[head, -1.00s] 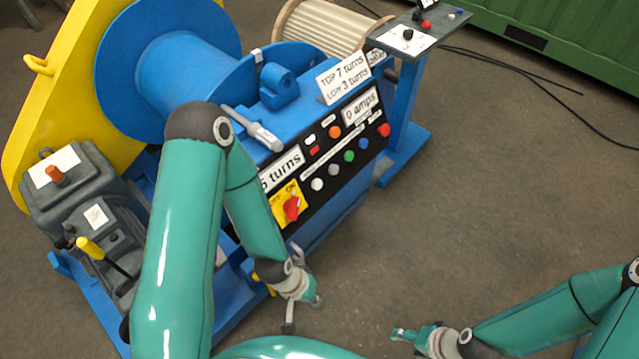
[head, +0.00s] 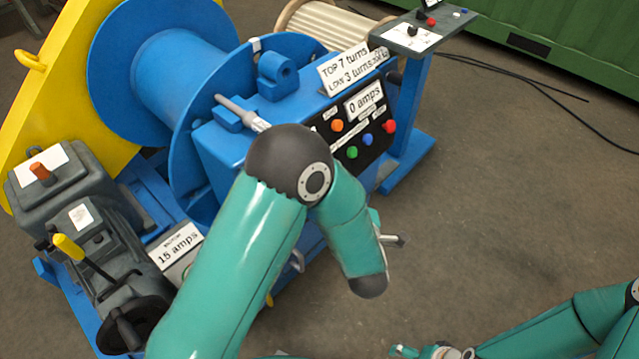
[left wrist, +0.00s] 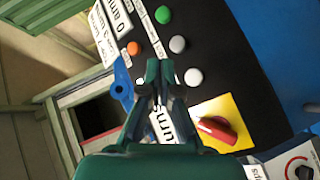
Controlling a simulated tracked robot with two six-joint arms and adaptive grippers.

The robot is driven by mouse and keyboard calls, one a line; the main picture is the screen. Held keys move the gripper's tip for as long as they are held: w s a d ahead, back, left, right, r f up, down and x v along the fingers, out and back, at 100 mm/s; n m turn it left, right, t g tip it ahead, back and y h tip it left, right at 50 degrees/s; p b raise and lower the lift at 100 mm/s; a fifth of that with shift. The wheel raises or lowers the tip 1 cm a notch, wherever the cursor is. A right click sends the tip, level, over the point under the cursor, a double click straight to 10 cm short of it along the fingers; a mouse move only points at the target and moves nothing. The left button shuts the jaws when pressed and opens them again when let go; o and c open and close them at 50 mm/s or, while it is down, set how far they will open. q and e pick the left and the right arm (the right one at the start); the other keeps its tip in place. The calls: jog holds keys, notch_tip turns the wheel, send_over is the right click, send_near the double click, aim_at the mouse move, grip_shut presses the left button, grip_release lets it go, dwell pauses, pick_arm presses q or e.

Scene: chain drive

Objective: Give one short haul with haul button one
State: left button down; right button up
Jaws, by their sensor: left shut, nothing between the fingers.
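The winch's black control panel (head: 378,150) carries orange (head: 337,125), green (head: 352,152), blue (head: 366,139) and red (head: 389,126) buttons in the head view. My left arm covers its lower left part. The left wrist view shows a green button (left wrist: 162,14), a grey button (left wrist: 177,44), a white button (left wrist: 193,77) and a red selector (left wrist: 218,129) on a yellow plate. I cannot read which is haul button one. My left gripper (left wrist: 160,66) is shut and empty, its tips over the panel beside the white and grey buttons; contact is unclear. My right gripper (head: 405,351) is low in the head view.
A blue drum (head: 185,70) and yellow guard (head: 40,110) stand at the left. A "0 amps" sign (head: 364,101) and a "TOP 7 turns, LOW 3 turns" sign (head: 345,68) are on the winch. A small pedestal desk (head: 425,40) stands behind.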

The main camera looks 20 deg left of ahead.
pick_arm(q)
jog(key=w+a+f+b, duration=0.2)
jog(key=a+f+b, duration=0.1)
jog(key=a, duration=0.4)
jog(key=shift+w+a+f, duration=0.25)
jog(key=shift+w+f, duration=0.1)
jog(key=shift+f, duration=0.15)
dwell(1.4)
jog(key=shift+w+a+f+b, duration=0.1)
jog(key=shift+a+f+b, duration=0.05)
jog(key=shift+a+b, duration=0.3)
